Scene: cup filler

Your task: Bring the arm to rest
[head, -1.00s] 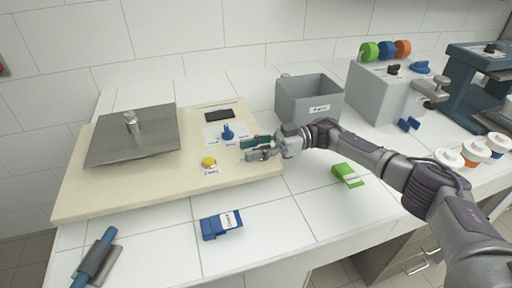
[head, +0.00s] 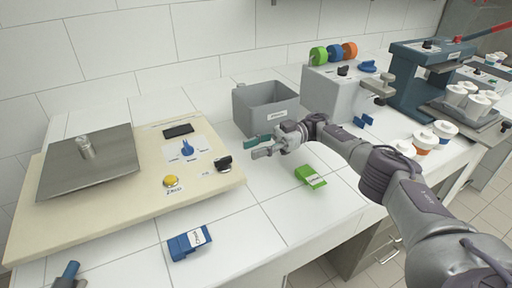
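My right gripper (head: 257,147) hangs over the white worktop, just right of the cream board's (head: 115,213) right edge and in front of the open grey bin (head: 266,104). Its two fingers point left, with a narrow gap between them. One finger pad looks dark green, and nothing shows between the fingers. My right arm comes in from the lower right and reaches across the counter. The small black switch (head: 223,163) on the board is a little left of the fingertips and apart from them.
The board carries a steel plate (head: 88,165), a yellow button (head: 171,181) and a blue knob (head: 187,149). A green packet (head: 310,177) lies near my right wrist. A blue packet (head: 189,243) lies in front. White containers (head: 423,141) stand at right, by a blue machine (head: 431,73).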

